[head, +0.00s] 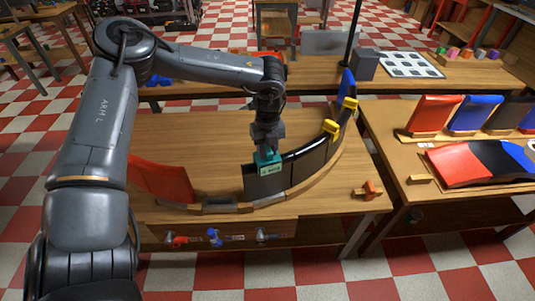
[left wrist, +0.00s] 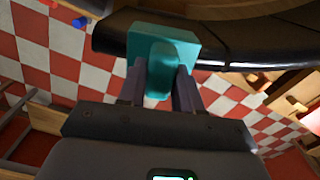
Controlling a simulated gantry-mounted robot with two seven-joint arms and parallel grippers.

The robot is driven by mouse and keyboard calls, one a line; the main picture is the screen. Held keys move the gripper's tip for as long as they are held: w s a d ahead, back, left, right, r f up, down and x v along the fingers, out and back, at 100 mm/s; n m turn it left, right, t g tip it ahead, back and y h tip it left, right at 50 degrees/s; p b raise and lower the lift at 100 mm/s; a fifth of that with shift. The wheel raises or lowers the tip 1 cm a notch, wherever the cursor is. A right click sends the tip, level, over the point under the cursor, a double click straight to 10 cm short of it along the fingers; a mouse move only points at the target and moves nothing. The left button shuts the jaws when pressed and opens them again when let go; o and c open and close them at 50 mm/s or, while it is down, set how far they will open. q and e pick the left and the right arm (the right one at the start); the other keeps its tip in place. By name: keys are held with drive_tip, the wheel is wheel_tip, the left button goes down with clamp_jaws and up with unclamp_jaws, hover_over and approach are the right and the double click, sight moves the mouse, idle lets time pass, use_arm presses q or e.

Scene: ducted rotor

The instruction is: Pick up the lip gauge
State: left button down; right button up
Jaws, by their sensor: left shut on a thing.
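The lip gauge, a teal block with a pale label, shows in the head view (head: 268,163) at the top edge of a black curved panel (head: 264,185). My left gripper (head: 267,149) points down from above and is shut on the gauge. In the left wrist view the gauge (left wrist: 165,42) sits between the two dark fingers (left wrist: 158,85), in front of the glossy black panel edge (left wrist: 112,35). I cannot tell whether the gauge still touches the panel. My right gripper is not in view.
The curved panels stand in an arc on a wooden table, with a red panel (head: 160,181) at the left and yellow clamps (head: 330,128) at the right. An orange-and-wood block (head: 368,190) lies near the right edge. Coloured panels (head: 435,113) stand on the right table.

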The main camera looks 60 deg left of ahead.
use_arm(q)
drive_tip(key=shift+r, duration=0.1)
wheel_tip(320, 180, up, 33)
drive_tip(key=p, duration=0.7)
idle(0.5)
idle(0.4)
